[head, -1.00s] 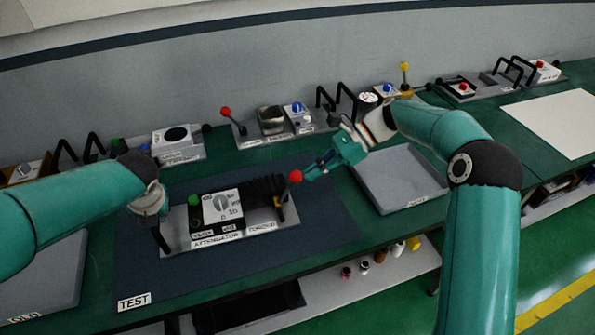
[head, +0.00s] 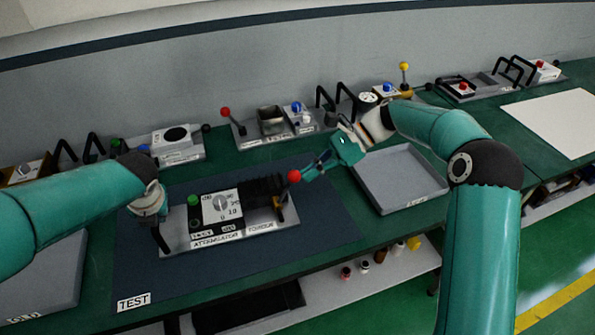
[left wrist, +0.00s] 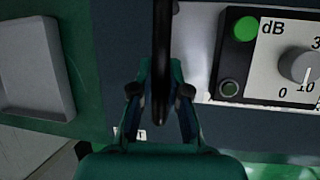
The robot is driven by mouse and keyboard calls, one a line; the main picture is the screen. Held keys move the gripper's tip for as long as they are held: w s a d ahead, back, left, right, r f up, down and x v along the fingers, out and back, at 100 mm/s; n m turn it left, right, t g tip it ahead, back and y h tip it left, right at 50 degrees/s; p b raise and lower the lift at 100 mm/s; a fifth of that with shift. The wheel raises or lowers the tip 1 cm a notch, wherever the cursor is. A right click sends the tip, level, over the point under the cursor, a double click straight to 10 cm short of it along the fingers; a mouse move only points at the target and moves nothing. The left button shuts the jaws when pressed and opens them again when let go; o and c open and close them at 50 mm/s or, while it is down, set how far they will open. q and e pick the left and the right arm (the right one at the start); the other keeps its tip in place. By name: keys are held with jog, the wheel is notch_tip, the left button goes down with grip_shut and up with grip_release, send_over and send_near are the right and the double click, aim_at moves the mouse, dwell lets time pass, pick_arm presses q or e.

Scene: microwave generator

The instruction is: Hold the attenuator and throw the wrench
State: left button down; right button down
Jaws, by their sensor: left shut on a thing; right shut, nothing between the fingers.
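The attenuator (head: 225,230) is a grey plate with a white dial box, a green button and printed labels, lying on the dark blue mat. My left gripper (left wrist: 160,75) is shut on the black handle (left wrist: 162,25) at the plate's left end. In the head view my left wrist hides most of that grip. At the right end, by the label reading TORQUE, is a lever with a red ball (head: 294,176). My right gripper (head: 304,176) is shut and empty, its fingertips at the red ball's right side. I cannot tell whether they touch it.
A grey tray (head: 436,187) lies right of the mat, and another (head: 30,290) is at the lower left. Several handled devices stand along the back wall, one with a red-ball lever (head: 225,112). The front of the mat (head: 180,285), marked TEST, is clear.

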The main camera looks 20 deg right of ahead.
jog(key=shift+a+f, duration=0.1)
jog(key=shift+a, duration=0.5)
